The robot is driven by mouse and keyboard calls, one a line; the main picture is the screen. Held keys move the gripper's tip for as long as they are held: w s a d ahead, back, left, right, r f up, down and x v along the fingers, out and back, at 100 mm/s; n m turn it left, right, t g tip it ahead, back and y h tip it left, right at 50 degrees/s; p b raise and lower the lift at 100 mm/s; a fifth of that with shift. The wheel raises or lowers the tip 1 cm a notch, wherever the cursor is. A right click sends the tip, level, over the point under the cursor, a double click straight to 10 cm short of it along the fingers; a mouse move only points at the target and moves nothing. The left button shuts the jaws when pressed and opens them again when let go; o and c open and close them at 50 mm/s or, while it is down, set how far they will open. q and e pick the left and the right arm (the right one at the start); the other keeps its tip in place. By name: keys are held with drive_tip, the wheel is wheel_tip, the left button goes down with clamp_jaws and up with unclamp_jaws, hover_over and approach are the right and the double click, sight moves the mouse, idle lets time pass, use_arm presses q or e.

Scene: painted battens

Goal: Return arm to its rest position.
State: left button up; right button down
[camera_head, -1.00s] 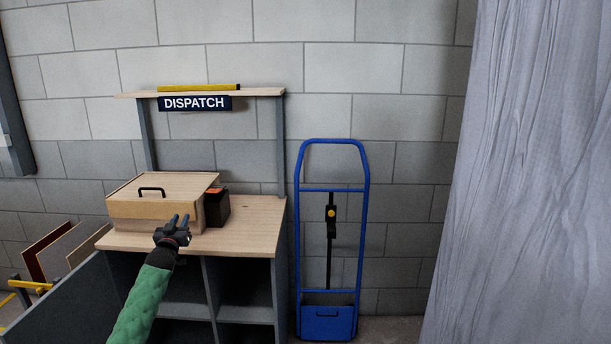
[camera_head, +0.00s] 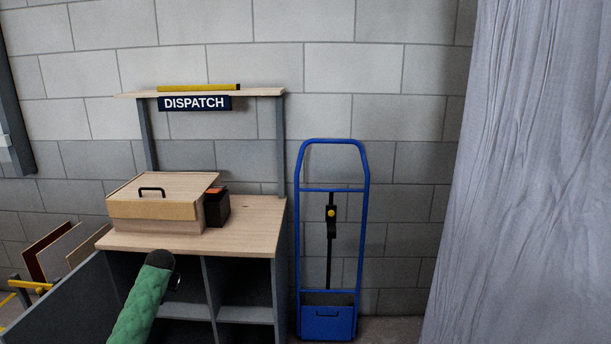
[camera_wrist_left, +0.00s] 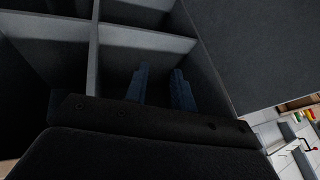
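My left arm, in a green sleeve (camera_head: 140,303), comes in from below in the head view and ends in front of the open shelves of the dispatch bench. Its gripper is mostly hidden behind the forearm there. In the left wrist view, my left gripper (camera_wrist_left: 160,74) shows two dark blue fingers set apart with nothing between them. The fingers are in front of the dark shelf compartments. My right arm and gripper are not in view.
The bench top (camera_head: 245,233) bears a wooden box with a handled lid (camera_head: 152,205) and a dark box (camera_head: 217,208). Cubby dividers (camera_wrist_left: 94,50) are near the left gripper. A blue hand truck (camera_head: 327,322) stands right of the bench; a grey curtain (camera_head: 535,170) hangs at far right.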

use_arm(q)
drive_tip(key=s+d+f+m+g+h, duration=0.1)
drive_tip(key=s+d+f, duration=0.5)
drive_tip(key=s, duration=0.4)
drive_tip(key=s+d+f+m+h, duration=0.1)
drive_tip(key=s+d+f, duration=0.4)
drive_tip(key=s+d, duration=0.4)
drive_tip(key=s+d+f+m+g, duration=0.1)
drive_tip(key=s+d+f, duration=0.5)
drive_tip(key=s, duration=0.5)
drive_tip(key=s+d+r+h, duration=0.1)
drive_tip(key=s+d, duration=0.3)
drive_tip(key=s, duration=0.6)
drive_tip(key=s+d+r+h, duration=0.1)
drive_tip(key=s+d+r, duration=0.3)
drive_tip(key=s, duration=0.7)
drive_tip(key=s+d+r+h, duration=0.1)
drive_tip(key=s+d+r, duration=0.1)
drive_tip(key=s+d, duration=0.4)
drive_tip(key=s, duration=0.4)
drive_tip(key=shift+s+r+h, duration=0.2)
drive_tip(key=shift+s+h, duration=0.1)
drive_tip(key=shift+f, duration=0.1)
